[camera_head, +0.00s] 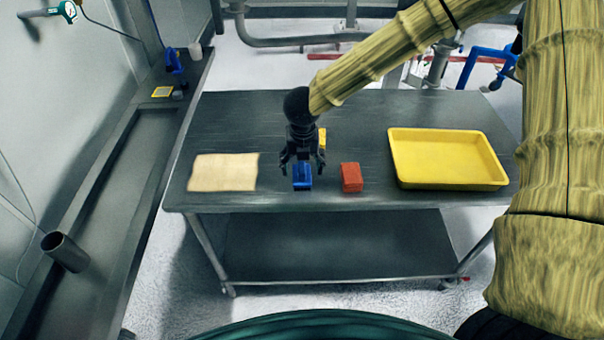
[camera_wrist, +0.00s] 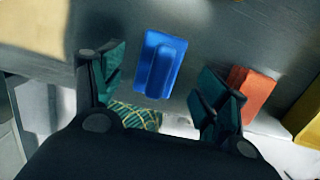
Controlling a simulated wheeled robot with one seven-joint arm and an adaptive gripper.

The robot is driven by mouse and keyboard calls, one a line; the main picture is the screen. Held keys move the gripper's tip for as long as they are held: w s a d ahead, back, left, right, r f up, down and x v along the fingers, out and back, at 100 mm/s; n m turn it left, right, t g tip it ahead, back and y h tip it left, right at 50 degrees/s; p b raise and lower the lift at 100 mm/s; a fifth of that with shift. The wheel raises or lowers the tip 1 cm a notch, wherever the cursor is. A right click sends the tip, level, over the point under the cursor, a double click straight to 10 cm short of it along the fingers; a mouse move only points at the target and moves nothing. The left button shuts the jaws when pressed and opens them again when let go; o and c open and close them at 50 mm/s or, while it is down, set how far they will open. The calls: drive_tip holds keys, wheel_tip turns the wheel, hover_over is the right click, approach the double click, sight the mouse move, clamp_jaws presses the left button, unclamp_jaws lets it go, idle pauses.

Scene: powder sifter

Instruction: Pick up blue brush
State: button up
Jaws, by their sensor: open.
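The blue brush (camera_head: 302,176) lies on the grey metal table near its front edge, between a beige cloth and a red block. It also shows in the wrist view (camera_wrist: 160,63), ahead of and between my fingers. My gripper (camera_head: 301,162) is open and points down over the brush. In the wrist view the two dark fingers of my gripper (camera_wrist: 160,85) are spread wide on either side of it. No finger clearly touches the brush, and I cannot tell the exact height above it.
A red block (camera_head: 351,177) lies just right of the brush. A yellow object (camera_head: 322,138) stands behind it, partly hidden by my gripper. A beige cloth (camera_head: 223,172) lies left, and a yellow tray (camera_head: 446,182) sits right. The back of the metal table (camera_head: 240,112) is clear.

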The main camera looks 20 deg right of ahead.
sight(302, 167)
drive_tip(key=shift+w+f+p, duration=0.15)
drive_tip(key=shift+f+p, duration=0.45)
drive_tip(key=shift+f, duration=1.4)
drive_tip(key=c, duration=1.1)
